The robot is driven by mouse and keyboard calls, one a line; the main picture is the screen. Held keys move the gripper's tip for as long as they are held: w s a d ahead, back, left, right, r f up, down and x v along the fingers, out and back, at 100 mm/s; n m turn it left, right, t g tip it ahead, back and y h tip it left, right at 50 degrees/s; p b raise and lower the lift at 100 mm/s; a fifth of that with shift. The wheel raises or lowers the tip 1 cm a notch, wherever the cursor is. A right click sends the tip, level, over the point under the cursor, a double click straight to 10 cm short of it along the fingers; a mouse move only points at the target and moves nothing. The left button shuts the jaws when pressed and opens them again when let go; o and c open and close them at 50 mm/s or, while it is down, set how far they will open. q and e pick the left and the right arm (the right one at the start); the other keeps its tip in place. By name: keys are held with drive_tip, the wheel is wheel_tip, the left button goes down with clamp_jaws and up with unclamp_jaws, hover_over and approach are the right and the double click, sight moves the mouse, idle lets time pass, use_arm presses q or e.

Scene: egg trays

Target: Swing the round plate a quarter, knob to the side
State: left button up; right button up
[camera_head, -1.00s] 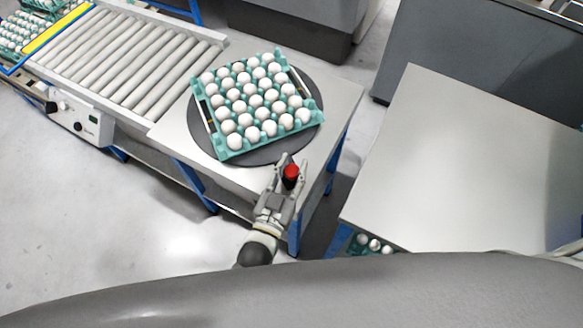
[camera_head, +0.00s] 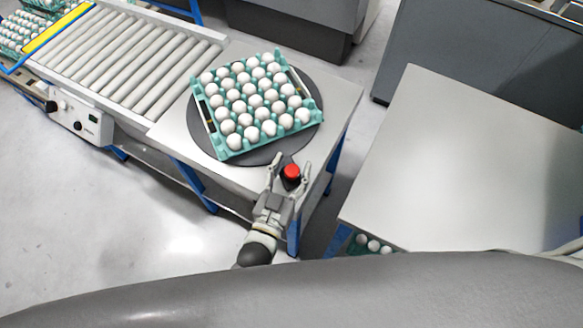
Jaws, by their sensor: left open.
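The round plate (camera_head: 311,126) is a dark grey disc on the metal table. A teal egg tray (camera_head: 229,153) full of white eggs sits on it, turned at a slant and hiding most of the disc. The red knob (camera_head: 291,171) with a black lower part is at the plate's near edge, toward me. My left gripper (camera_head: 289,169) is open, with its fingers on either side of the knob. I cannot tell whether the fingers touch it. My right gripper is not in view.
A roller conveyor (camera_head: 140,58) with a control box (camera_head: 80,119) joins the table (camera_head: 337,98) on the left. A bare grey table (camera_head: 470,160) stands at the right across a gap. More egg trays (camera_head: 22,33) are at the far left. Eggs (camera_head: 373,245) show below the right table.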

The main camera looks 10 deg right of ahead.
use_arm(q)
drive_tip(key=v, duration=1.2)
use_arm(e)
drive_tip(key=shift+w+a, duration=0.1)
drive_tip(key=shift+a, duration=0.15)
use_arm(q)
drive_tip(key=shift+c, duration=0.4)
